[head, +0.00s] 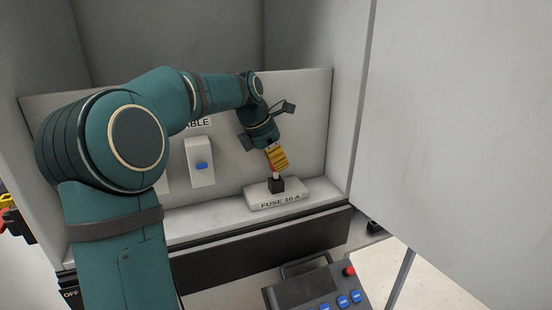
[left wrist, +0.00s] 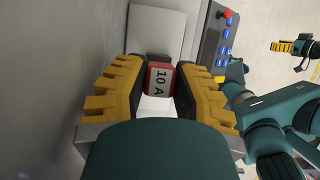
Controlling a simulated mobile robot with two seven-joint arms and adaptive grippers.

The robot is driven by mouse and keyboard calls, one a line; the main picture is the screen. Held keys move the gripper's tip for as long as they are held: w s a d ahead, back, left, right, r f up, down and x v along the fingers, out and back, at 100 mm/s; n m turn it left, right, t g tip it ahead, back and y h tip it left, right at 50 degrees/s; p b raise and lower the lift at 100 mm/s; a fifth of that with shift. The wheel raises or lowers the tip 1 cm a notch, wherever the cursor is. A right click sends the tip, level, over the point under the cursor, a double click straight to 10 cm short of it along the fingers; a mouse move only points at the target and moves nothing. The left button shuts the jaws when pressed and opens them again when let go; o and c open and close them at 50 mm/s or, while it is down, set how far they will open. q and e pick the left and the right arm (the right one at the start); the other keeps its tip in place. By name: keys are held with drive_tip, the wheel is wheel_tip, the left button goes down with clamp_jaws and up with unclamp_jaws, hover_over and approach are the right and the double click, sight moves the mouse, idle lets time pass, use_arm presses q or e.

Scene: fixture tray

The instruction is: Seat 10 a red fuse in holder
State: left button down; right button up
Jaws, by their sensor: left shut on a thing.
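The red fuse (left wrist: 160,78) with a white "10 A" label shows in the left wrist view between the yellow fingers of my left gripper (left wrist: 153,90). The gripper is shut on it. In the head view my left gripper (head: 277,160) is tilted above the black holder (head: 277,185), which stands on a white base (head: 262,201) marked "FUSE 10 A". The fuse is mostly hidden by the fingers there. Its lower end is at or just over the holder; I cannot tell whether it is inside. My right gripper (left wrist: 283,46) shows small at the left wrist view's right edge, its opening unclear.
A white block with a blue button (head: 202,166) is on the back panel, left of the holder. Grey walls enclose the recess, with a large pale panel (head: 460,120) at right. A control box (head: 315,290) with blue buttons and a red knob stands in front, below the ledge.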

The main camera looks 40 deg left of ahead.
use_arm(q)
drive_tip(key=shift+f+b, duration=0.6)
drive_tip(key=shift+f, duration=0.75)
drive_tip(key=c, duration=0.7)
unclamp_jaws()
drive_tip(key=shift+c, duration=0.2)
drive_tip(key=shift+r, duration=0.15)
drive_tip(key=v, duration=1.2)
